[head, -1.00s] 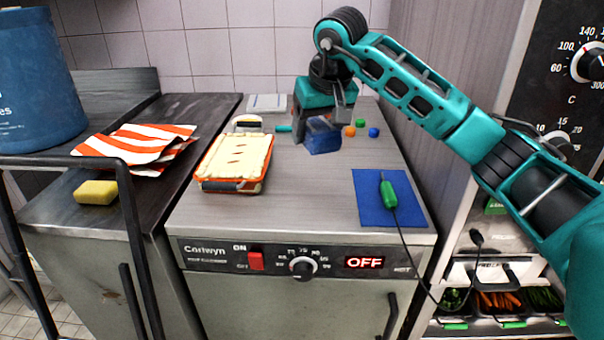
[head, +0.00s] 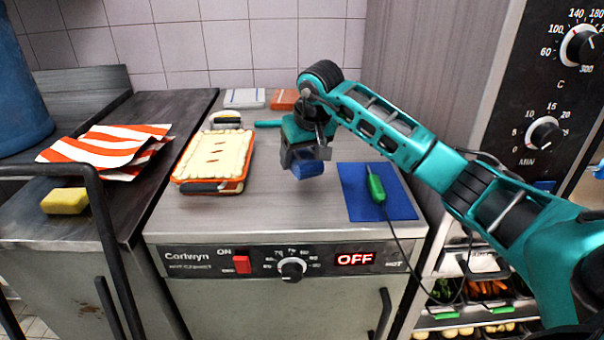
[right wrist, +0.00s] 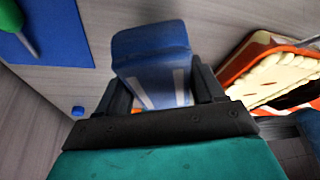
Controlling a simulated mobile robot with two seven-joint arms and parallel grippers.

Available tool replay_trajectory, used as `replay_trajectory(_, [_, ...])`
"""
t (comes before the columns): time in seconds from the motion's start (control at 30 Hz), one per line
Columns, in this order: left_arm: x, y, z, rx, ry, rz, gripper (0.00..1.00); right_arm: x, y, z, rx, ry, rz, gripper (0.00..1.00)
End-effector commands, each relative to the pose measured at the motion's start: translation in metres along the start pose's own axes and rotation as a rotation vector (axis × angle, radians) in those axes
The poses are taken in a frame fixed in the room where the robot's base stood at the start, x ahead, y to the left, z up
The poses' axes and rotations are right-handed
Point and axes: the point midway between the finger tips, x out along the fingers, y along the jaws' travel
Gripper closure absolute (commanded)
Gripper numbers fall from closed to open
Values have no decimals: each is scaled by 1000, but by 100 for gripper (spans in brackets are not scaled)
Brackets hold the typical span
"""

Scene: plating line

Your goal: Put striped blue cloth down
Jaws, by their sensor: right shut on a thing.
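The striped blue cloth (head: 308,168) hangs from my right gripper (head: 305,152) above the steel counter top. In the right wrist view the cloth (right wrist: 152,52) is a folded blue pad with pale stripes, and the fingers of my right gripper (right wrist: 160,92) close on it from both sides. In the head view the cloth is between the pie dish and the blue mat. Whether its lower edge touches the counter is hard to tell. My left gripper is not in view.
A pie in an orange dish (head: 242,183) stands left of the cloth. A blue mat (head: 355,205) with a green-handled corded tool (head: 376,188) lies right. A pale striped cloth (head: 245,98) and an orange item (head: 284,99) lie behind. Counter in front is clear.

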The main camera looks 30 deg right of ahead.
Motion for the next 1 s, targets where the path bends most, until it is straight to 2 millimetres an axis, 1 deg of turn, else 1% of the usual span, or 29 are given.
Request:
replay_trajectory(0.17, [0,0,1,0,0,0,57,11,0,5,0,0,1,57])
replay_trajectory(0.4, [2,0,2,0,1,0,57,40,0,17,0,-1,-1,57])
replay_trajectory(0.67, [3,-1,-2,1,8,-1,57,41,0,17,0,2,1,57])
replay_trajectory(0.8, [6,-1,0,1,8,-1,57,46,0,19,-1,1,1,57])
replay_trajectory(0.83, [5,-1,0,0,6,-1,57,44,0,18,-1,0,0,29])
replay_trajectory(1.0, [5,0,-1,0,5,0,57,44,0,18,-1,0,0,13])
